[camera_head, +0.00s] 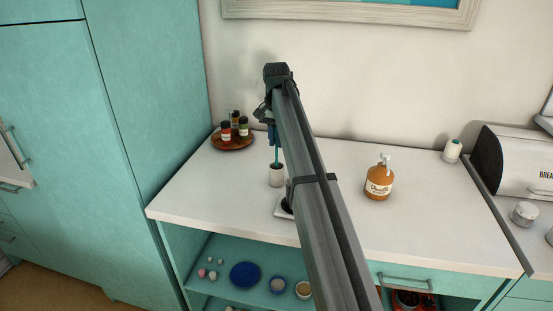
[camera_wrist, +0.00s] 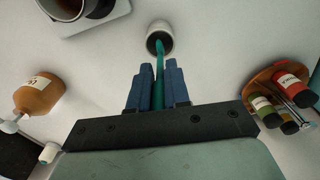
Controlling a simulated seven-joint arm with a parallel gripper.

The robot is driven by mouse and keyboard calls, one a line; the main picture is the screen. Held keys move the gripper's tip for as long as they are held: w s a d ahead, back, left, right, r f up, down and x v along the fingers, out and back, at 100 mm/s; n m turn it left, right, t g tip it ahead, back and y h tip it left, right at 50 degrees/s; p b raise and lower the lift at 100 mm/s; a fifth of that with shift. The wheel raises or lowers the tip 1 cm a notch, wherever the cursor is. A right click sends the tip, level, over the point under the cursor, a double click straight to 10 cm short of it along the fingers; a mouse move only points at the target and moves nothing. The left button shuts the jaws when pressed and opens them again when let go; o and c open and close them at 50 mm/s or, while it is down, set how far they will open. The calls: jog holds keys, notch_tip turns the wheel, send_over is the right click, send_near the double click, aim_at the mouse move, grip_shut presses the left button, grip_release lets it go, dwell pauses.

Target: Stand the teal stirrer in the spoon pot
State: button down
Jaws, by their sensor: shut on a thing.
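The teal stirrer (camera_head: 277,154) hangs roughly upright from my gripper (camera_head: 272,134), whose blue fingers are shut on it. In the wrist view the stirrer (camera_wrist: 159,84) runs out between the two fingers of my gripper (camera_wrist: 159,68). The spoon pot is a small whitish cup (camera_head: 276,177) on the counter, directly below my gripper; it also shows in the wrist view (camera_wrist: 166,28). The stirrer's lower end overlaps the pot's dark mouth and appears to be just inside it. How deep it reaches is hidden.
A round wooden tray (camera_head: 232,145) with several spice jars stands left of the pot. A brown pump bottle (camera_head: 379,180) stands to the right. A white base with a dark cup (camera_head: 285,207), partly hidden by my arm, is near the front. The counter (camera_head: 340,160) is clear between them.

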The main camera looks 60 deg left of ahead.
jog(key=shift+f, duration=3)
jog(key=c, duration=1.1)
grip_release()
jog(key=shift+f, duration=0.1)
notch_tip(320, 180, up, 12)
jog(key=shift+r, duration=0.15)
jog(key=shift+w, duration=0.15)
